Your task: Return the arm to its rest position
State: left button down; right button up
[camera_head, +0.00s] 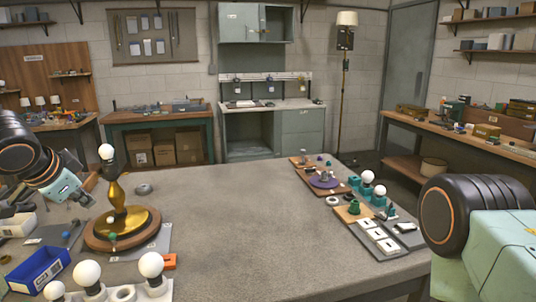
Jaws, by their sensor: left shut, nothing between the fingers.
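My left gripper (88,201) is at the left, shut and empty, its fingers angled down to the right. It is left of the assembled lamp and appears apart from it. The lamp has a brass stem (124,205), a dark socket with a white bulb (106,152) on top, and a round wooden base (122,231) on a grey plate. It stands upright on the grey table (260,230). Part of my right arm shows at the right edge; my right gripper is out of view.
A blue bin (39,272) and several white bulbs in a holder (122,292) are at the front left. An orange block (169,262) lies near the lamp. Trays with small parts, bulbs and white switches (378,236) line the right edge. The table's middle is clear.

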pick_arm(q)
jog(key=s+d+f+n+g+h, duration=0.1)
jog(key=s+d+f+g, duration=0.1)
jog(key=s+d+f, duration=0.5)
jog(key=s+d+f+n+g+h, duration=0.1)
jog(key=s+d+f+h, duration=0.15)
jog(key=f, duration=0.85)
jog(key=s+d+f+n+g, duration=0.1)
jog(key=s+d+f+g, duration=0.1)
jog(key=s+d+f, duration=0.5)
jog(key=s+a+f+n+g+y, duration=0.1)
jog(key=s+f+n+g, duration=0.1)
jog(key=s+f, duration=0.65)
jog(key=s+a+f+n+g+y, duration=0.1)
jog(key=s+f+n, duration=0.3)
jog(key=s, duration=0.8)
notch_tip(320, 180, down, 11)
jog(key=s+m+b, duration=0.1)
jog(key=b, duration=0.9)
jog(key=shift+s, duration=0.15)
